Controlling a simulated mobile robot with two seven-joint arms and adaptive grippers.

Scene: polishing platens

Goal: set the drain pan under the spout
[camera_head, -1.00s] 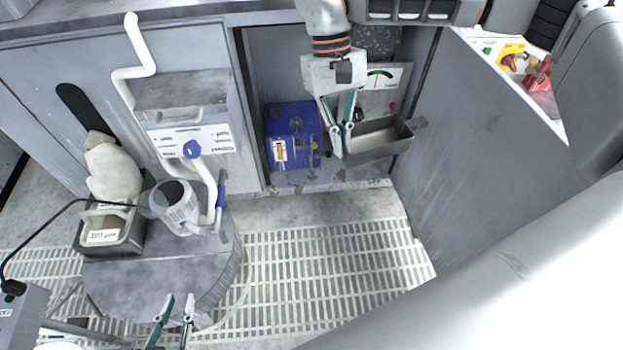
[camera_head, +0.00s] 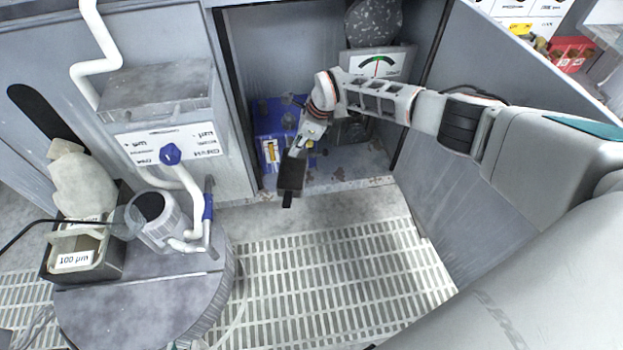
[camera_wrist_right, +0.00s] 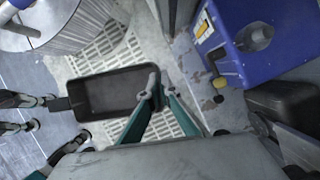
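The drain pan (camera_head: 292,174) is a small dark tray with a stub handle. It hangs in front of the open bay, its handle toward the floor grating, and looks tilted in the head view. My right gripper (camera_wrist_right: 155,92) is shut on the pan's side wall; the wrist view shows the pan (camera_wrist_right: 112,93) empty. A blue box (camera_head: 270,120) stands in the bay behind the pan. The wrist view shows a small yellow-and-black fitting (camera_wrist_right: 217,82) on its side; I cannot tell whether this is the spout. My left gripper (camera_head: 187,345) barely shows at the bottom edge, its tips apart.
A round grey drum (camera_head: 140,305) carrying a white jug (camera_head: 165,225) and a labelled bin (camera_head: 80,262) stands at the left. White piping with a blue valve (camera_head: 170,154) rises behind it. The floor grating (camera_head: 330,270) is clear. The bay's side panel (camera_head: 440,200) bounds the right.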

